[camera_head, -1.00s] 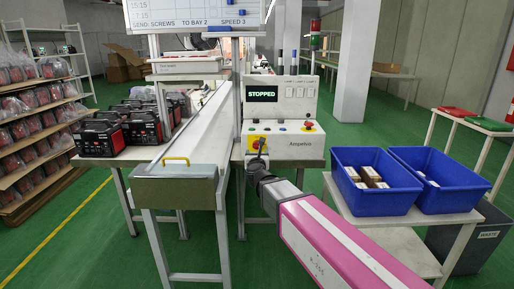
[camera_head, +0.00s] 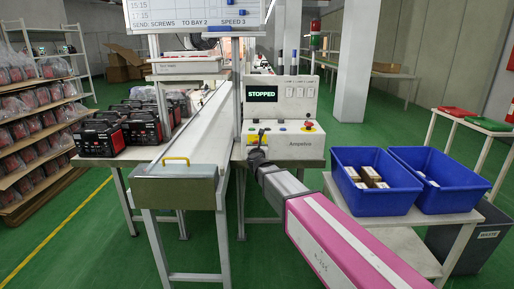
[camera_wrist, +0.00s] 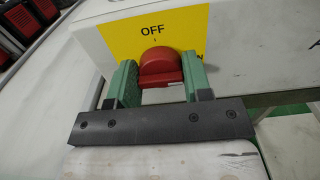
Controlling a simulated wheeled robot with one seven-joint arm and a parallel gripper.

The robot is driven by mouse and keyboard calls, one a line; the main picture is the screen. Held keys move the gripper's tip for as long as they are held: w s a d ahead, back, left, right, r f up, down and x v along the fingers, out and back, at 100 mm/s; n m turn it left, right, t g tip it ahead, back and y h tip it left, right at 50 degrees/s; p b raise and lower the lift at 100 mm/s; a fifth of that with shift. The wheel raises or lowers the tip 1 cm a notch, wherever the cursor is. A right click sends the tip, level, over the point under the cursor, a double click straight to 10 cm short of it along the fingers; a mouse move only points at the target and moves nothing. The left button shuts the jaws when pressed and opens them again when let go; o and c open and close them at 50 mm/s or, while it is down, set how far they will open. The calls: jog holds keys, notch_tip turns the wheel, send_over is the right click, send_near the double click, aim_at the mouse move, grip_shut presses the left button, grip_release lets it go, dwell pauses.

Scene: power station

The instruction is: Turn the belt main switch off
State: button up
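The main switch is a red rotary knob (camera_wrist: 160,66) on a yellow plate (camera_wrist: 188,27) in the wrist view. "OFF" is printed above the knob, and a partly hidden label ending in "N" is at its right. My gripper (camera_wrist: 161,84) has its green fingers on both sides of the knob, seemingly touching it. Which mark the knob points to is not clear. In the head view, my gripper (camera_head: 257,146) covers most of the yellow plate on the white control box (camera_head: 292,148). The box's display (camera_head: 263,94) reads "STOPPED".
A red button (camera_head: 308,125) sits to the right on the box. The conveyor (camera_head: 205,128) runs along its left, with a green-grey end box (camera_head: 176,186). Blue bins (camera_head: 375,201) stand on a table at the right. Black-and-red cases (camera_head: 100,137) stand left.

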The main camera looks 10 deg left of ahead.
jog(key=shift+c, duration=0.4)
jog(key=shift+n, duration=0.3)
jog(key=n, duration=0.3)
jog(key=shift+a+n, duration=0.1)
jog(key=shift+n, duration=0.2)
jog(key=n, duration=0.4)
jog(key=shift+n, duration=0.3)
jog(key=n, duration=0.4)
jog(key=shift+a+f, duration=0.1)
jog(key=shift+f, duration=0.05)
jog(key=n, duration=0.5)
jog(key=shift+s+f, duration=0.1)
jog(key=shift+n, duration=0.3)
jog(key=o, duration=0.9)
